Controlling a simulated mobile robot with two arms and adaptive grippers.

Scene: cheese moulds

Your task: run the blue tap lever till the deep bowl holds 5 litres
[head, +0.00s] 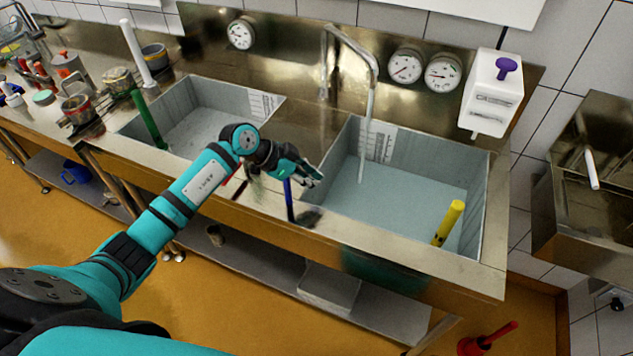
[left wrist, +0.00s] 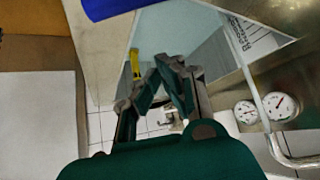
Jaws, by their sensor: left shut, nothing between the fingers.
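The blue tap lever (head: 288,200) stands upright at the counter's front edge, between the two bowls. A blue piece, probably the lever, shows at the top of the left wrist view (left wrist: 112,8). My left gripper (head: 312,178) is shut and empty, just above and right of the lever; I cannot tell whether they touch. The tap (head: 352,42) points over the right, deep bowl (head: 472,168), and a pale stream (head: 363,160) seems to fall from it. Pale blue water (head: 400,195) covers the bowl's floor, below the marked scale (head: 381,146). The scale's figures are unreadable.
A yellow handle (head: 449,222) stands in the deep bowl. The left bowl (head: 205,125) has a green handle (head: 148,120) at its left rim. Dials (head: 405,66) and a white dispenser (head: 491,92) hang on the back wall. Pots crowd the counter's far left.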

